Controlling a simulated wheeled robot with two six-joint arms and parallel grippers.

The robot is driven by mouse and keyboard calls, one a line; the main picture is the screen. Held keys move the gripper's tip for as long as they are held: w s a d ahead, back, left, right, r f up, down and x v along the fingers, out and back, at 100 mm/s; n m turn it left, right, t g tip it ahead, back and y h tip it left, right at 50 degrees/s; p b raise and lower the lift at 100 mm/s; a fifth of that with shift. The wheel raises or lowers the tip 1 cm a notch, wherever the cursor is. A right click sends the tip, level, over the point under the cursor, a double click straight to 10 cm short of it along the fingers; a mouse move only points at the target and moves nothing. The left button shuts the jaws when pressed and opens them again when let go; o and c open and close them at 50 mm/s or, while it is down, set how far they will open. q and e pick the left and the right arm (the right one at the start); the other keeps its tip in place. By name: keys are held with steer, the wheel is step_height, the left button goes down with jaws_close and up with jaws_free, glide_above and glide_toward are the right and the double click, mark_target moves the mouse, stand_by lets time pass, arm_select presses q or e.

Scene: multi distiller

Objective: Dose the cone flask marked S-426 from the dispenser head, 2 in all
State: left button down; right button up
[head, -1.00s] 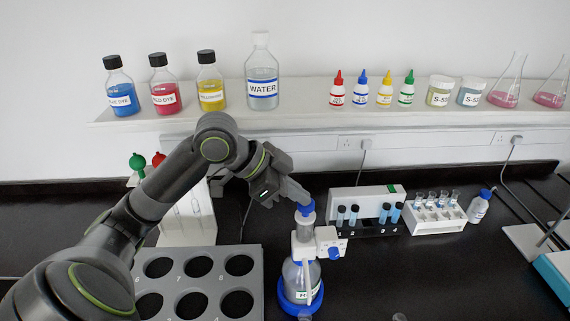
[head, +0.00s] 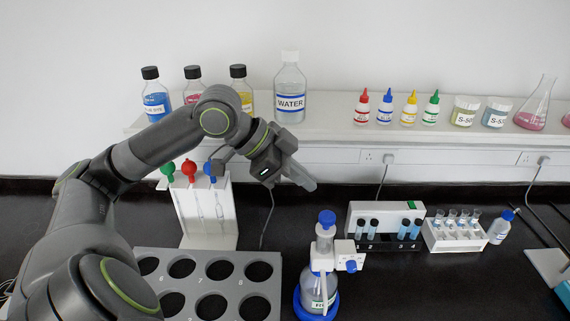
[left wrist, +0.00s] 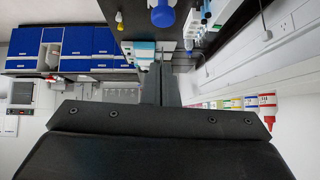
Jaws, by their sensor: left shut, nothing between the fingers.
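The dispenser bottle (head: 318,286) stands on the bench with its white dispenser head (head: 325,247) on top, a blue top cap (head: 326,217) and a blue side knob. The lower part of the bottle sits in a blue ring and is cut by the picture's bottom edge. My left gripper (head: 308,183) is shut and empty, above and a little left of the blue cap, apart from it. Its shut fingers also show in the left wrist view (left wrist: 160,84). No cone flask marked S-426 can be made out. My right gripper is not in view.
A grey rack with round holes (head: 208,255) lies left of the dispenser. A white pipette stand (head: 205,215) is behind it. Vial racks (head: 455,235) stand right. The shelf (head: 330,127) holds dye bottles, a water bottle, dropper bottles, jars and a cone flask with pink liquid (head: 530,120).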

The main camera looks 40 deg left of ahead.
arm_select(q)
steer(key=shift+b+v, duration=0.75)
steer(key=shift+v, duration=1.5)
steer(key=shift+r, duration=0.1)
